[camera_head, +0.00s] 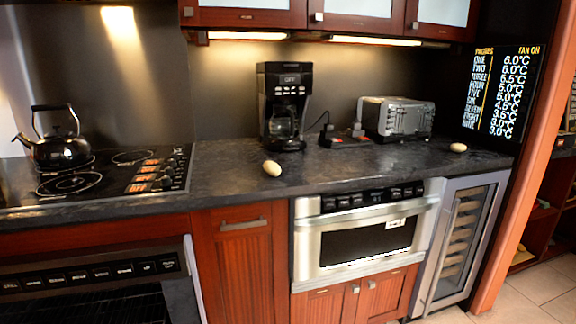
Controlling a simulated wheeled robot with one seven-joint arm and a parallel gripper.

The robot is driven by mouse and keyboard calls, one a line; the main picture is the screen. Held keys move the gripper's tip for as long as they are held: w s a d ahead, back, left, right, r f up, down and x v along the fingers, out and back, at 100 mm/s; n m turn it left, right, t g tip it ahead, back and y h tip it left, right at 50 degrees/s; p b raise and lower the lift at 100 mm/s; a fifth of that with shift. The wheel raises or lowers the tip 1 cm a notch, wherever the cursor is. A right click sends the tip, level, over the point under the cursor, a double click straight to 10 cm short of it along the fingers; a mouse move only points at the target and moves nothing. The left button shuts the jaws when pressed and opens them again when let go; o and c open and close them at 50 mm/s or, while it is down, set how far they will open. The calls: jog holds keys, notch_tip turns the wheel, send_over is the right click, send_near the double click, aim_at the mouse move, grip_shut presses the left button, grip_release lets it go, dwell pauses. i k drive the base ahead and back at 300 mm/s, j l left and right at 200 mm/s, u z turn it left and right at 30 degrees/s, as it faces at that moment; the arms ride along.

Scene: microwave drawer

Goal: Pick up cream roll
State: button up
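Two small pale tan, rounded objects that look like rolls lie on the dark countertop (345,168). One roll (271,168) lies near the counter's front edge, in front of the coffee maker. The other roll (458,147) lies at the right end of the counter, to the right of the toaster. I cannot tell from this view which of them is the cream roll. Nothing touches either one. My gripper is not in view.
A black coffee maker (284,105) and a silver toaster (398,118) stand at the back. A black kettle (57,148) sits on the stove at left. A steel microwave drawer (365,240) is below the counter, beside a glass-door cooler (460,245). Upper cabinets hang above.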

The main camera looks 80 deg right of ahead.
aim_at(272, 168)
jog(key=k+l+u, duration=0.15)
jog(key=k+l, duration=0.25)
jog(key=k+l+u, duration=0.2)
jog(key=k+l, duration=0.2)
jog(key=k+l+u, duration=0.15)
jog(key=k, duration=0.35)
jog(key=k+l+u, duration=0.15)
jog(key=k+l, duration=0.2)
jog(key=k, duration=0.15)
jog(key=k+l+u, duration=0.35)
jog(key=k+l, duration=0.7)
